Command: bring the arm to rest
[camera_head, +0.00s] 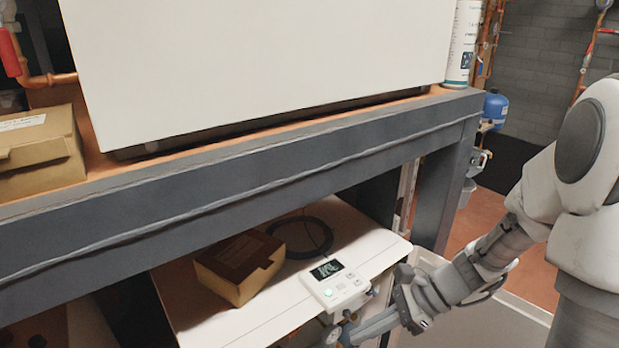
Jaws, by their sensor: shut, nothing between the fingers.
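My arm (490,255) reaches in from the right of the head view, bent at the elbow, its forearm sloping down and left. My gripper (352,332) is low in the picture, just below and in front of a small white control panel (337,285) with a dark display and a green light. The gripper is shut and holds nothing that I can see. The fingertips are small and partly mixed in with fittings under the panel, so I cannot tell whether they touch anything.
The white lower unit (260,325) carries a cardboard box (239,268) and a black cable coil (305,235). Above is a dark bench frame (250,175) with a large white unit (260,65), another box (38,155) and a spray can (463,45). Floor (535,235) shows at right.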

